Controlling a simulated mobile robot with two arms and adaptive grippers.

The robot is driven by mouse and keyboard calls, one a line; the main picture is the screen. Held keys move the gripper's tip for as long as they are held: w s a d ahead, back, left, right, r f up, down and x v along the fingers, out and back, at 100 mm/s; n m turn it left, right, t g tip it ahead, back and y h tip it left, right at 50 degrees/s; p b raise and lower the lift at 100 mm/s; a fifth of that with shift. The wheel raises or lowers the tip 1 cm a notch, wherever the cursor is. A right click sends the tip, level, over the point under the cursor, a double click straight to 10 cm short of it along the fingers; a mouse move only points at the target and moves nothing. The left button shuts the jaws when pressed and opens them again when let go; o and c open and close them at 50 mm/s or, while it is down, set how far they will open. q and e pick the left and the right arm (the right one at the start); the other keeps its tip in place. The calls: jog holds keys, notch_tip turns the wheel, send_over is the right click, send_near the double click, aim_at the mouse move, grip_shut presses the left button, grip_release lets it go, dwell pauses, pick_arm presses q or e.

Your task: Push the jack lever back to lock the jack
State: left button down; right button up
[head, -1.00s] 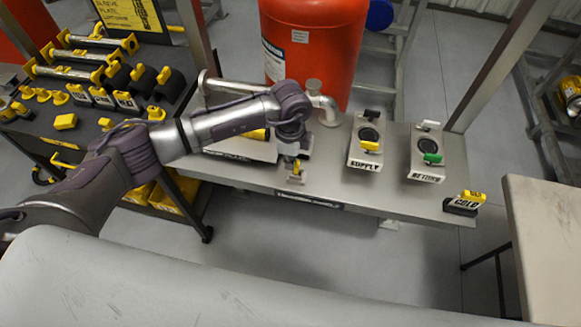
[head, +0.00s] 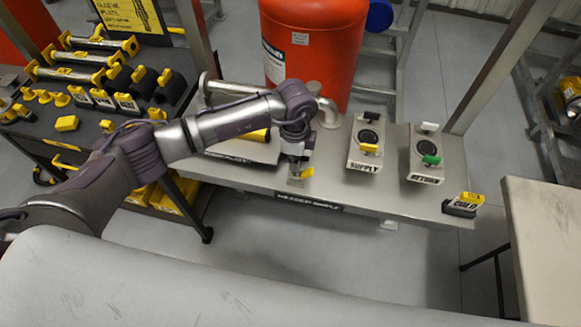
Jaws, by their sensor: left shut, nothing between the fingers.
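My left arm reaches in from the left over the metal shelf (head: 400,195). My left gripper (head: 295,171) is shut and empty, pointing down near the shelf's front edge. A small yellow piece (head: 308,173), which looks like the jack lever, shows just to the right of the fingertips. It is close to the fingers; I cannot tell whether they touch. Under it, a small grey metal bracket (head: 295,182) shows at the shelf edge, perhaps part of the jack. The gripper hides most of the mechanism. My right gripper is not in view.
A red tank (head: 312,50) stands behind the shelf. The SUPPLY (head: 366,145) and RETURN (head: 426,155) valve blocks and a COLD tag (head: 464,204) sit to the right. A dark table (head: 75,135) with yellow-handled parts is left. A bare table (head: 545,225) is at right.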

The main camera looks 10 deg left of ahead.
pick_arm(q)
jog(key=r+p, duration=0.1)
jog(key=r, duration=0.1)
jog(key=r+p, duration=0.1)
jog(key=r, duration=0.1)
jog(key=r+p, duration=0.2)
jog(key=shift+a, duration=0.4)
jog(key=shift+f, duration=0.1)
